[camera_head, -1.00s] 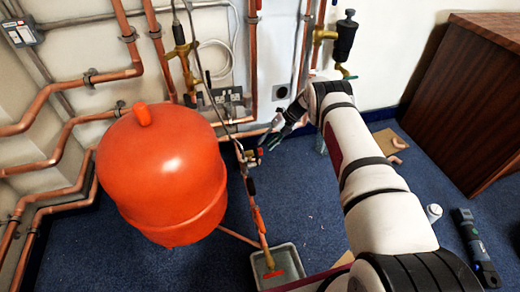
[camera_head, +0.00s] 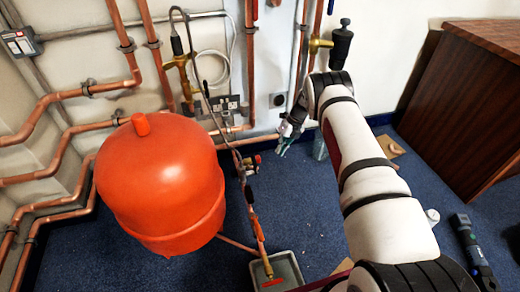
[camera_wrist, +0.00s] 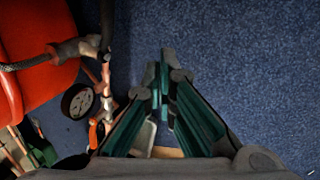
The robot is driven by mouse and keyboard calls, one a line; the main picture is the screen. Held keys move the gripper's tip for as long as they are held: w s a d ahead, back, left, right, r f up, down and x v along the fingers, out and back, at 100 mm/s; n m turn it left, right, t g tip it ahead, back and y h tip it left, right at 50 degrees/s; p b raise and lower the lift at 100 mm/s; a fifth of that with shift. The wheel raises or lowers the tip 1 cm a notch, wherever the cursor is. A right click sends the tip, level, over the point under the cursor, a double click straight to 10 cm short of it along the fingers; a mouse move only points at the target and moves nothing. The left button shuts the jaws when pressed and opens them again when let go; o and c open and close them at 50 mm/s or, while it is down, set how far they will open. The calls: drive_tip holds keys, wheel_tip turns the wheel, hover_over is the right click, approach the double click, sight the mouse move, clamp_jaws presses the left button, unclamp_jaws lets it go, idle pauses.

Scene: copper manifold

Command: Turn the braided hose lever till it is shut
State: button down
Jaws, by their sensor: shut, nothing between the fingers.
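The braided hose (camera_head: 204,84) loops from the brass fitting near the wall down toward the pipe fittings beside the red tank; its end also shows in the wrist view (camera_wrist: 28,64). A small red part (camera_head: 257,160) sits on these fittings next to a dark round gauge. In the wrist view an orange-red handle (camera_wrist: 93,134) shows below the white-faced gauge (camera_wrist: 77,101). I cannot tell surely which is the hose lever or how far it is turned. My gripper (camera_head: 282,151) is shut and empty, right of the fittings and apart from them; its green fingers (camera_wrist: 164,85) meet over the carpet.
The large red tank (camera_head: 160,185) stands left of the fittings. A grey tray (camera_head: 290,270) lies below, with a red-handled brass valve (camera_head: 268,268) over it. Copper pipes (camera_head: 250,60) run up the wall behind.

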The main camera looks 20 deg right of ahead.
drive_tip(key=d+r+n+t+h+p, duration=0.1)
drive_tip(key=d+r+n+h+p, duration=0.15)
drive_tip(key=d+n+h, duration=0.55)
drive_tip(key=w+d+r+n+t+p, duration=0.1)
drive_tip(key=w+d+r+n, duration=0.1)
drive_tip(key=w+n, duration=0.1)
wheel_tip(320, 180, up, 6)
drive_tip(key=n+t+y+p, duration=0.2)
drive_tip(key=n+y+p, duration=0.3)
drive_tip(key=n, duration=1.8)
hover_over(255, 164)
drive_tip(key=d, duration=0.3)
drive_tip(key=s+b+x, duration=0.1)
drive_tip(key=b+x, duration=0.6)
drive_tip(key=x, duration=0.6)
drive_tip(key=shift+s+f, duration=0.3)
drive_tip(key=shift+f, duration=0.3)
